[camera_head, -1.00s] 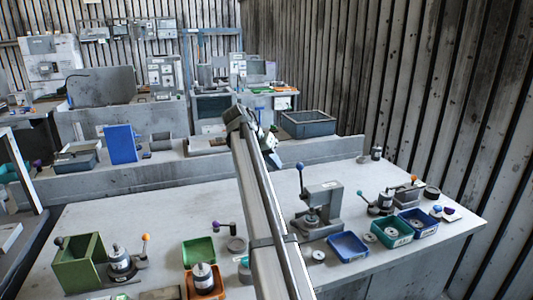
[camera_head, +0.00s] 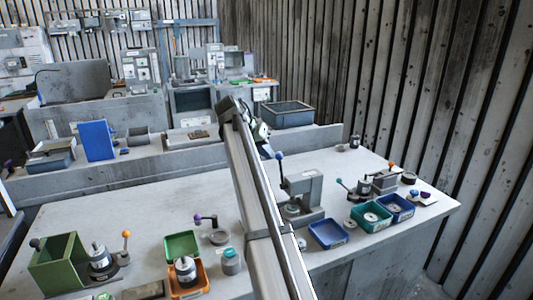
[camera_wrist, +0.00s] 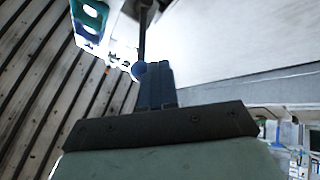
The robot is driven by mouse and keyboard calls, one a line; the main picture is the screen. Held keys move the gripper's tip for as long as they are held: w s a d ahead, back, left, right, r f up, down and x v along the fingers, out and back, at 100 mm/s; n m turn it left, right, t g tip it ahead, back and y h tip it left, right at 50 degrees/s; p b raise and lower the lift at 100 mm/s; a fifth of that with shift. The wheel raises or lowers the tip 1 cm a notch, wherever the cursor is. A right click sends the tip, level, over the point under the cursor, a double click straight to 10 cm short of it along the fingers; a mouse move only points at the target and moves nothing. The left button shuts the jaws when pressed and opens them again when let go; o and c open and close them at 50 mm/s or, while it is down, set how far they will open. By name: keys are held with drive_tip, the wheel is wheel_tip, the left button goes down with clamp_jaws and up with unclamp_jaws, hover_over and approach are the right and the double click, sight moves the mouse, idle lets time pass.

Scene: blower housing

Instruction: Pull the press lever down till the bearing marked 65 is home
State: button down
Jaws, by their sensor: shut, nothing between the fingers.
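The grey press (camera_head: 307,187) stands on the bench right of my arm. In the wrist view my shut dark fingers (camera_wrist: 157,72) point at the lever. A round part sits at the press base, partly hidden by my arm; no 65 marking is readable.
A blue tray (camera_head: 327,235), a teal tray (camera_head: 371,218) and another blue tray (camera_head: 397,209) stand right of the press. Another lever tool (camera_head: 364,187) stands behind them. Left of my arm are green and orange (camera_head: 188,279) bins.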

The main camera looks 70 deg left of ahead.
drive_tip(key=shift+d+r, duration=0.1)
drive_tip(key=shift+d, duration=0.2)
drive_tip(key=shift+d+y, duration=0.2)
drive_tip(key=shift+y, duration=0.1)
drive_tip(key=d+f+m+y, duration=0.2)
drive_tip(key=d+y, duration=0.2)
drive_tip(key=d, duration=0.3)
drive_tip(key=d+f+m+t+y, duration=0.1)
drive_tip(key=d+f+m+y, duration=0.1)
drive_tip(key=d+y, duration=0.3)
drive_tip(key=shift+d+f+m+y, duration=0.25)
drive_tip(key=shift+d+m+y, duration=0.05)
drive_tip(key=shift+d, duration=0.55)
drive_tip(key=shift+a+f, duration=0.1)
idle(0.3)
